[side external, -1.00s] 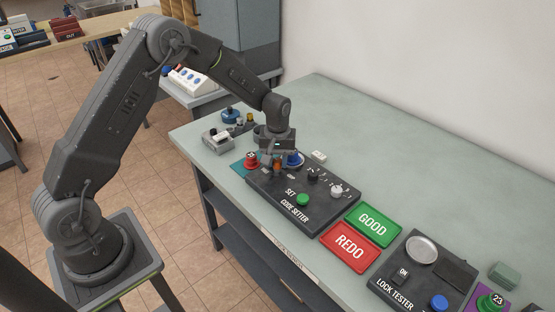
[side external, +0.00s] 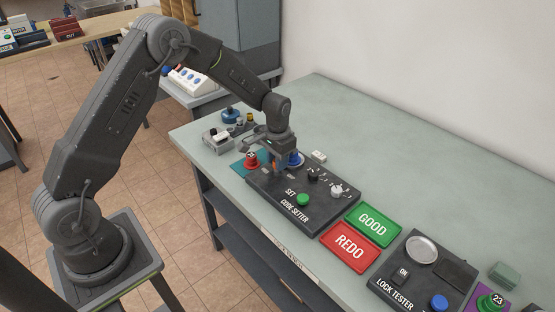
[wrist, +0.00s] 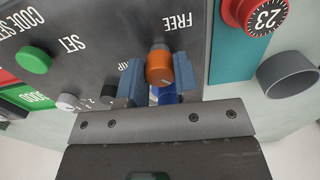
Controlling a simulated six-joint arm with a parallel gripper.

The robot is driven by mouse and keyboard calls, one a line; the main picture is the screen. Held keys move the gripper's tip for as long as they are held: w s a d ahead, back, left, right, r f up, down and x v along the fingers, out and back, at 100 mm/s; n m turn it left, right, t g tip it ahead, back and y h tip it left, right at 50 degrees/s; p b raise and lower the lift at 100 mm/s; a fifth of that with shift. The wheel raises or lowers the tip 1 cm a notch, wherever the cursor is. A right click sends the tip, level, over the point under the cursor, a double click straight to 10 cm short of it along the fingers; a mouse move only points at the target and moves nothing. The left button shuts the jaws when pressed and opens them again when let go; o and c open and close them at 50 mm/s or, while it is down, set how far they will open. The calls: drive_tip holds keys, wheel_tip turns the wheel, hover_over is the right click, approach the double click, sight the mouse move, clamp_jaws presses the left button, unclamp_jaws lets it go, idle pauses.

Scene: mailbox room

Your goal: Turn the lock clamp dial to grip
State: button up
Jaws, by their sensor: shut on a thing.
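The orange clamp dial (wrist: 159,68) is on the dark code setter panel (wrist: 100,30), between the two fingers of my gripper (wrist: 155,78) in the wrist view. The fingers are shut on the dial from both sides. The word FREE shows on one side of the dial, and a partly hidden word ending in "IP" on the other. I cannot tell exactly where the dial points. In the side view my gripper (side external: 277,162) is low over the far left part of the code setter (side external: 264,190) and mostly hides the dial.
A red knob (side external: 251,159) and a blue part (side external: 296,159) stand close to my gripper. A green button (side external: 303,200) and black and white knobs are further right on the panel. Green GOOD (side external: 372,226) and red REDO (side external: 349,247) plates lie beyond.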

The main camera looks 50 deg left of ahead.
drive_tip(key=m, duration=0.4)
drive_tip(key=shift+m, duration=2.1)
drive_tip(key=o, duration=0.9)
drive_tip(key=shift+o, duration=0.2)
wheel_tip(320, 180, up, 14)
